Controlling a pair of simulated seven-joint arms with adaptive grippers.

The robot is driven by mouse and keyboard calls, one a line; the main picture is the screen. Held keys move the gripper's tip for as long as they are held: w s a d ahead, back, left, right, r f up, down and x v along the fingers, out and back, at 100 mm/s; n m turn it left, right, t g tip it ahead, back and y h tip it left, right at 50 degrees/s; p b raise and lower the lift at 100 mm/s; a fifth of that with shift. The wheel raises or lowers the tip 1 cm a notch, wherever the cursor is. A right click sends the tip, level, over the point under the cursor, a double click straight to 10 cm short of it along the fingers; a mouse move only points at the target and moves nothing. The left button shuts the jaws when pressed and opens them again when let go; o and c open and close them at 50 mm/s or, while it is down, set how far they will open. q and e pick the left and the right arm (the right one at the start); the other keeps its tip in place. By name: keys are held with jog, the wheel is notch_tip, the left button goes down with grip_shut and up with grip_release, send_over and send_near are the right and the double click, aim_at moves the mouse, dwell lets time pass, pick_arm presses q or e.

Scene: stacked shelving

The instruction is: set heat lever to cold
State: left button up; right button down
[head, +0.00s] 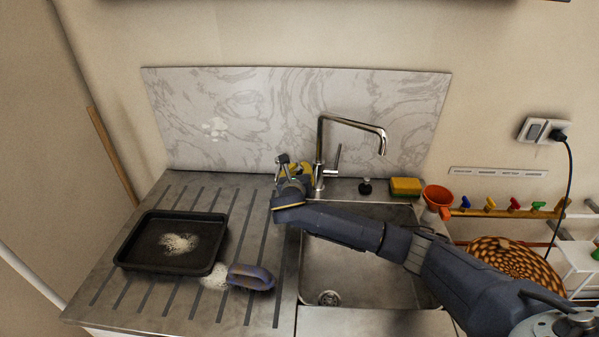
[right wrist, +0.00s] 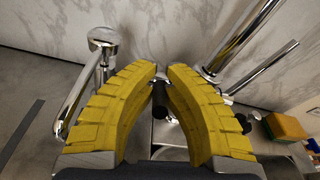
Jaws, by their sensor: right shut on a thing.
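The tap's base (right wrist: 225,60) and lever (right wrist: 265,68) show to the right of my fingers in the right wrist view. My right gripper (head: 293,172) is left of the tap, beside a short chrome fixture (head: 282,160). That fixture (right wrist: 102,42) also shows left of the yellow fingers (right wrist: 163,72). The fingers are nearly closed, shut on a small dark cylindrical piece (right wrist: 163,102). I cannot tell whether it is part of the heat lever. My left gripper is not in view.
A black tray (head: 135,245) and a purple-handled brush (head: 251,277) lie on the drainboard. A black plug (head: 366,187) and a sponge (head: 405,186) sit behind the sink basin (head: 350,270). An orange funnel (head: 437,197) is at the right. My right arm crosses above the basin.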

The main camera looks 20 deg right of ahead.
jog(key=shift+w+d+r+g+y, duration=0.1)
jog(key=shift+w+r+g+y, duration=0.2)
jog(key=shift+g, duration=0.35)
jog(key=shift+w+d+r+g+y, duration=0.15)
jog(key=shift+g+y, duration=0.3)
jog(key=shift+g, duration=0.25)
jog(key=shift+w+d+r+g+y, duration=0.15)
jog(key=shift+g+y, duration=0.2)
jog(key=shift+g, duration=0.3)
jog(key=c, duration=1.5)
grip_release()
jog(key=shift+w, duration=0.1)
jog(key=shift+c, duration=0.2)
jog(key=shift+f, duration=0.1)
jog(key=shift+a, duration=0.1)
jog(key=shift+s+a+r, duration=0.2)
jog(key=shift+s+r, duration=0.05)
jog(key=shift+s, duration=0.15)
jog(key=v, duration=1.1)
jog(key=shift+r, duration=0.15)
